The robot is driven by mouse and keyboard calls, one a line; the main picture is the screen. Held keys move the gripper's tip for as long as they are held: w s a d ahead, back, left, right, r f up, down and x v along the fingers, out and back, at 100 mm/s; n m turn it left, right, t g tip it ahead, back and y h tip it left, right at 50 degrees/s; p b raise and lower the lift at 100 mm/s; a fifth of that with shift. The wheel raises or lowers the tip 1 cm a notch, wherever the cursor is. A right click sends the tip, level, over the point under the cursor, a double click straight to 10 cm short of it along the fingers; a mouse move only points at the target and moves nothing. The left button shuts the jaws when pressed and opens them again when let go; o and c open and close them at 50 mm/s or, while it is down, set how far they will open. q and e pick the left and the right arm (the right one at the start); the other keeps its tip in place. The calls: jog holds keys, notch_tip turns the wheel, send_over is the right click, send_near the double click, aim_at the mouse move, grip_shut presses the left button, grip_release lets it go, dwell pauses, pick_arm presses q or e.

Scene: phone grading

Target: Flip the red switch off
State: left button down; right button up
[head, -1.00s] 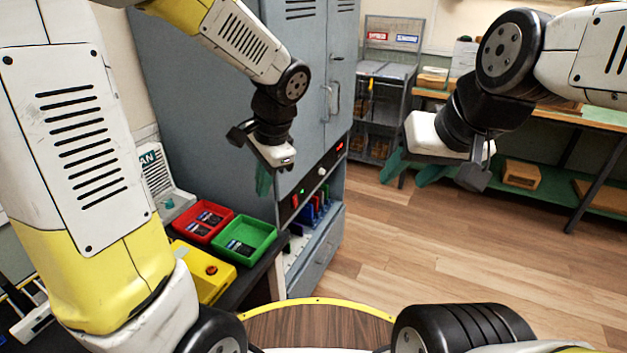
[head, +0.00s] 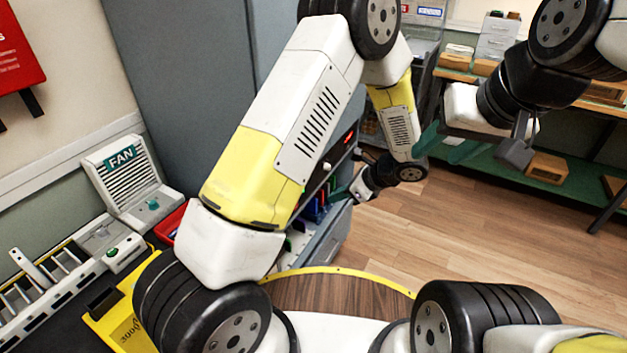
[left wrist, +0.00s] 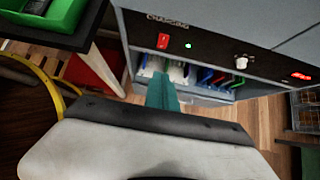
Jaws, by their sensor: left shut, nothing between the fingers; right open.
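The red switch (left wrist: 163,41) is on the black panel (left wrist: 212,52) under a "CHARGING" label in the left wrist view. In the head view my left arm hides it. My left gripper (left wrist: 162,91) is shut and empty, its green fingertips in front of the charging bay, a little below the switch in the picture and apart from it. In the head view my left gripper (head: 341,193) is beside the cabinet front, with its fingers pointing left. My right gripper (head: 445,144) is open and empty, high at the right.
A green light (left wrist: 188,45), a white knob (left wrist: 241,62) and a red display (left wrist: 301,76) share the panel. Colored devices (left wrist: 205,75) stand in the bay below. A green tray (left wrist: 55,12) is near on the left. Open floor (head: 420,230) lies to the right.

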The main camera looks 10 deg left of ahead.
dwell(0.3)
pick_arm(q)
send_near(296, 207)
notch_tip(296, 207, down, 4)
jog(key=shift+w+a+f, duration=0.1)
jog(key=shift+w+a, duration=0.15)
jog(key=shift+a, duration=0.35)
jog(key=shift+w+a, duration=0.3)
jog(key=shift+a, duration=0.3)
jog(key=shift+w+a+f, duration=0.1)
jog(key=shift+w+a, duration=0.15)
jog(key=shift+a, duration=0.35)
